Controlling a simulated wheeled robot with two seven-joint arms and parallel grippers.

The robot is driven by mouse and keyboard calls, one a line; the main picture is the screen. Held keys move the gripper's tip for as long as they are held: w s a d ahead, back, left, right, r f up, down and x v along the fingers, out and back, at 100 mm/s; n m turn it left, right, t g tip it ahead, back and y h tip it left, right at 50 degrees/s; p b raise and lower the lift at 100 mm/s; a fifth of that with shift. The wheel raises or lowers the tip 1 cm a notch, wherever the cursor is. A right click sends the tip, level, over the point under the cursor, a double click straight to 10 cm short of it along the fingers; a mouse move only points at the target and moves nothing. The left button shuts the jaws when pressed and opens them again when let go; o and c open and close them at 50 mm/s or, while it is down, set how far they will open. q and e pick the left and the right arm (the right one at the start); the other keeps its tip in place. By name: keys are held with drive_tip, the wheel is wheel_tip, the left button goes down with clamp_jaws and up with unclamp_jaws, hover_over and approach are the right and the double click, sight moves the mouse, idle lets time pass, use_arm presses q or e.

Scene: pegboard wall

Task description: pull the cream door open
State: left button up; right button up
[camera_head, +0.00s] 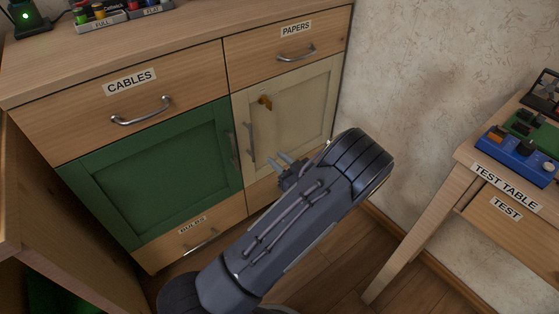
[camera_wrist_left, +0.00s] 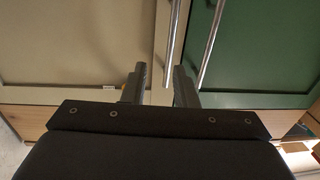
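The cream door (camera_head: 300,112) is the right-hand door of a wooden cabinet and looks closed. Its upright metal handle (camera_head: 251,142) is near its left edge, and an orange piece (camera_head: 265,102) sits near its top. My left gripper (camera_head: 290,168) is in front of the lower part of this door, to the right of the handle in the head view. In the left wrist view its two fingers (camera_wrist_left: 160,88) are apart and empty. The cream door's handle (camera_wrist_left: 173,40) shows beyond the fingertips, in line with the gap; I cannot tell how far off it is. My right gripper is out of view.
A green door (camera_head: 150,170) with its own handle (camera_wrist_left: 212,45) adjoins the cream door. Drawers labelled CABLES (camera_head: 130,100) and PAPERS (camera_head: 290,50) are above. A test table (camera_head: 470,170) stands at the right. Wooden floor lies open between cabinet and table.

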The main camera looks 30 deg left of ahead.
use_arm(q)
drive_tip(key=p+v, duration=0.2)
drive_tip(key=v, duration=0.5)
drive_tip(key=shift+d, duration=0.4)
drive_tip(key=shift+s, duration=0.1)
drive_tip(key=shift+c, duration=0.4)
